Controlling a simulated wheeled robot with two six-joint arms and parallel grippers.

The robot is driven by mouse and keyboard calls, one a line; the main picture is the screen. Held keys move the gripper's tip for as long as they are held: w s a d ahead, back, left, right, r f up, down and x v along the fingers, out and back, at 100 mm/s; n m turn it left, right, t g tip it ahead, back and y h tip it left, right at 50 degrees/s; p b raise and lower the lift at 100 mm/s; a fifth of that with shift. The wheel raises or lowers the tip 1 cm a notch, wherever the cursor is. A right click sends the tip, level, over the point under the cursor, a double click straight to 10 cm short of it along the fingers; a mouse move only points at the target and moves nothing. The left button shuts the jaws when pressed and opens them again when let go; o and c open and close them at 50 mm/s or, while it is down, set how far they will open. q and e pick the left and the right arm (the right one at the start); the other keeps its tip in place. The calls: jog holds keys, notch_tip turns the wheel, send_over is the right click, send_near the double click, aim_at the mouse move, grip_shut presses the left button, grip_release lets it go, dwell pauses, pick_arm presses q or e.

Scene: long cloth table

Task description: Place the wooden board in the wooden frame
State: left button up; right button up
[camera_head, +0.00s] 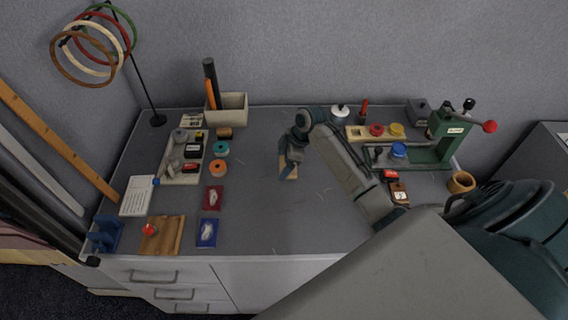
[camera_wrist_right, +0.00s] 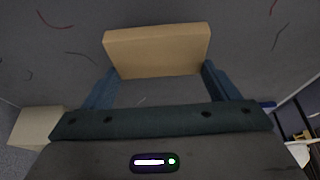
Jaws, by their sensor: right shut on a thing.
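My right gripper (camera_head: 286,166) is over the middle of the table and points down. It is shut on a small light-wood board (camera_head: 291,173); in the right wrist view the board (camera_wrist_right: 158,50) sits between the tips of the two blue fingers (camera_wrist_right: 160,84). In the head view the gripper hides part of the board. I cannot tell whether the board touches the table. No part is clearly the wooden frame; a pale tray (camera_head: 183,178) with small items stands at the left, and a light-wood holder (camera_head: 356,133) with coloured pieces stands at the back right. My left gripper is not in view.
A pale box (camera_head: 234,110) with upright rods stands at the back. A green press (camera_head: 442,142) stands at the right. Red and blue cards (camera_head: 207,232), tape rolls (camera_head: 218,168) and a brown board (camera_head: 164,238) lie left. The grey table (camera_head: 280,220) is clear around the gripper.

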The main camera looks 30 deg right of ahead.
jog(key=shift+f, duration=1.05)
jog(key=shift+f, duration=0.1)
jog(key=o, duration=0.9)
